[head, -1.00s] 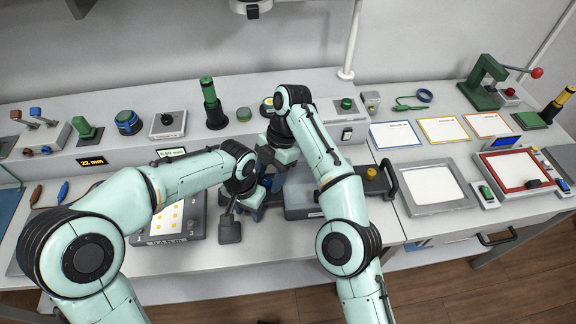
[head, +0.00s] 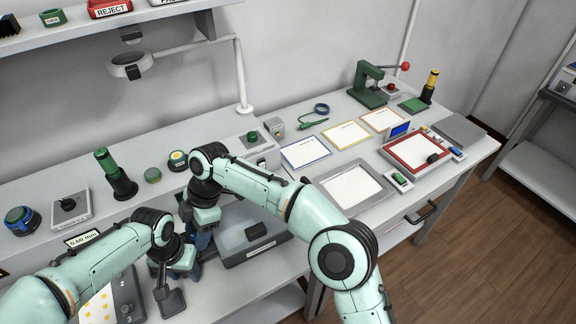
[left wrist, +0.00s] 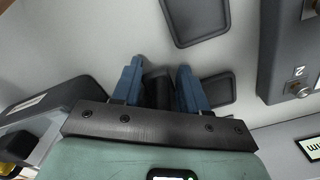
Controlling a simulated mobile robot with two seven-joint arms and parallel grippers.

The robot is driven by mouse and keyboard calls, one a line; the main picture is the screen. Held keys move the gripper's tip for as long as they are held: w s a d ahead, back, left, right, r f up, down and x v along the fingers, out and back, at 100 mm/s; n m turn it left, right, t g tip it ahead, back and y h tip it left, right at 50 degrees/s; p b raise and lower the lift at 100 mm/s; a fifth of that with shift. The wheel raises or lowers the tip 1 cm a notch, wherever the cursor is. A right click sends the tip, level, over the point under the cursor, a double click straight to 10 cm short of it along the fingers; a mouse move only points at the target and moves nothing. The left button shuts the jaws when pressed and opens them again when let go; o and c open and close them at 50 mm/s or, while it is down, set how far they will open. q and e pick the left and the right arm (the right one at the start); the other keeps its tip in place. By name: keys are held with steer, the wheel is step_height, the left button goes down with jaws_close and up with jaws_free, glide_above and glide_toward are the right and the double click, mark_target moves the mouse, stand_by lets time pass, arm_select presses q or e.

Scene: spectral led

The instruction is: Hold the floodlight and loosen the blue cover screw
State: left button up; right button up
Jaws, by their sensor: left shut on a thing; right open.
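My left gripper (head: 178,274) is low over the front of the bench. In the left wrist view its blue fingers (left wrist: 159,68) are shut on a dark part (left wrist: 157,90), apparently of the floodlight; the fingers and palm hide most of it. A dark square plate on a short stem (head: 171,301) shows just below this gripper in the head view. My right gripper (head: 200,240) is open, pointing down close behind and to the right of the left one. Its fingertips are largely hidden by my arms. I cannot make out the blue cover screw.
A grey tray (head: 268,256) stands right of the grippers. A numbered panel with yellow squares (head: 93,309) lies at the left. A green cylinder (head: 112,172) and several fixtures line the raised ledge. A white-centred frame (head: 350,211) and red-framed panel (head: 400,163) stand farther right.

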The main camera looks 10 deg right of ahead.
steer(key=m+t, duration=0.1)
steer(key=m, duration=0.1)
steer(key=shift+s+d+m, duration=0.1)
steer(key=shift+s+m, duration=0.05)
steer(key=shift+m, duration=0.15)
steer(key=s+v, duration=0.1)
steer(key=v, duration=1.1)
steer(key=w+d+f+m, duration=0.1)
steer(key=w+d+m, duration=0.1)
steer(key=d+m, duration=0.6)
steer(key=w+d+f+m+t+h, duration=0.1)
steer(key=w+d+m, duration=0.2)
steer(key=d+m, duration=0.5)
steer(key=w+d+f+m, duration=0.1)
steer(key=w+d+m, duration=0.2)
steer(key=d+m, duration=0.5)
steer(key=shift+w+f+m+h, duration=0.2)
steer(key=shift+f+m+h, duration=0.1)
steer(key=shift+f+h, duration=0.1)
steer(key=shift+a, duration=0.1)
